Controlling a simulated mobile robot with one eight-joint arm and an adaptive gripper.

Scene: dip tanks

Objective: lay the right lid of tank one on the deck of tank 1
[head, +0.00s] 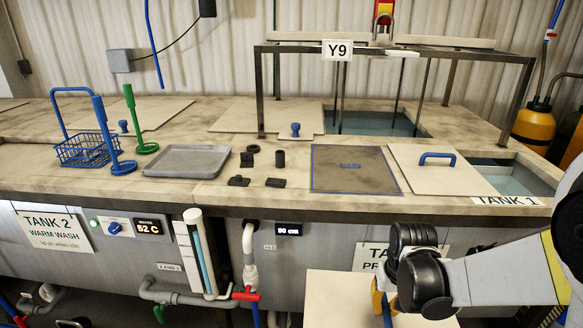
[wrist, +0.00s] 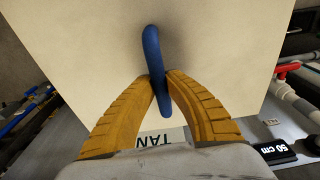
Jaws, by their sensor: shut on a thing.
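A pale lid (head: 345,290) hangs in front of the tank 1 side, at the bottom of the head view. It fills most of the wrist view (wrist: 225,45). My gripper (wrist: 162,82) has its yellow fingers shut on the lid's blue handle (wrist: 152,45). In the head view my dark wrist hides much of the gripper (head: 382,300) and the lid. The deck of tank 1 (head: 285,215) carries another pale lid (head: 415,178) with a blue handle, beside open water (head: 505,180).
Several small black parts (head: 276,182) and a grey tray (head: 182,161) lie left of the outlined rectangle. A blue basket (head: 85,150) and a green stand (head: 135,120) are farther left.

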